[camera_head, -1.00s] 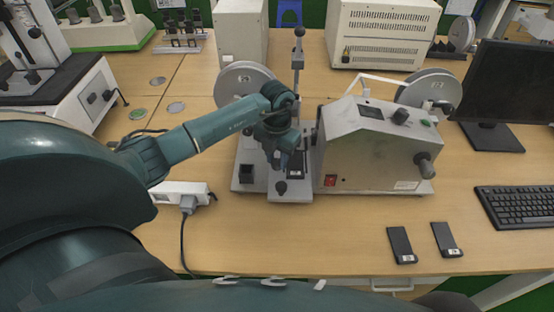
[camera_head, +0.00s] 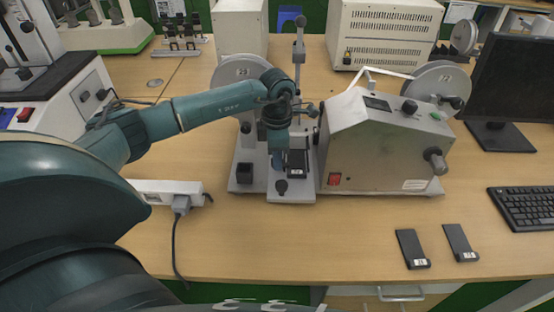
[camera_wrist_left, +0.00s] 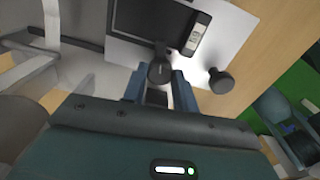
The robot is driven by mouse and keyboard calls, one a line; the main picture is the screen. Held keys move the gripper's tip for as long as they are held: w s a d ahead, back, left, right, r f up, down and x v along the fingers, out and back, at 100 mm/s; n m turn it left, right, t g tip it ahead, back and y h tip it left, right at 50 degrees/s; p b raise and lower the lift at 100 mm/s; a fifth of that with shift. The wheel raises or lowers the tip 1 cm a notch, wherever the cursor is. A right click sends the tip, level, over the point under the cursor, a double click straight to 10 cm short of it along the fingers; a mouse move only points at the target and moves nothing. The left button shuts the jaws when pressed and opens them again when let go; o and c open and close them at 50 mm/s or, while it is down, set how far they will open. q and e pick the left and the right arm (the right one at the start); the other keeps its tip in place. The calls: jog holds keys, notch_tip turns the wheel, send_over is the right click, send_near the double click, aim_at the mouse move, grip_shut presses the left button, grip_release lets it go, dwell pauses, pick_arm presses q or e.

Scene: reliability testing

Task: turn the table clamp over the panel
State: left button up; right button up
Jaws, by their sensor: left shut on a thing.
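My left gripper (camera_head: 278,163) is at the grey fixture, left of the black panel (camera_head: 298,163) on its plate (camera_head: 291,192). In the left wrist view the gripper (camera_wrist_left: 159,88) is shut on the table clamp (camera_wrist_left: 160,71), whose round dark end shows between the blue-grey fingers. The panel (camera_wrist_left: 150,20), black with a white label, lies just beyond the clamp in that view. The gripper hides most of the clamp in the head view. My right gripper is not in view.
A grey machine (camera_head: 375,150) with a crank is close on the right. Two loose black panels (camera_head: 412,249) (camera_head: 460,243) lie on the table front right. A white power strip (camera_head: 165,191) lies left.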

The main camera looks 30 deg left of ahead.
pick_arm(q)
jog(key=shift+m+b, duration=0.75)
jog(key=shift+m, duration=0.85)
jog(key=o, duration=1)
jog(key=shift+c, duration=0.2)
notch_tip(320, 180, up, 13)
jog(key=shift+r, duration=0.15)
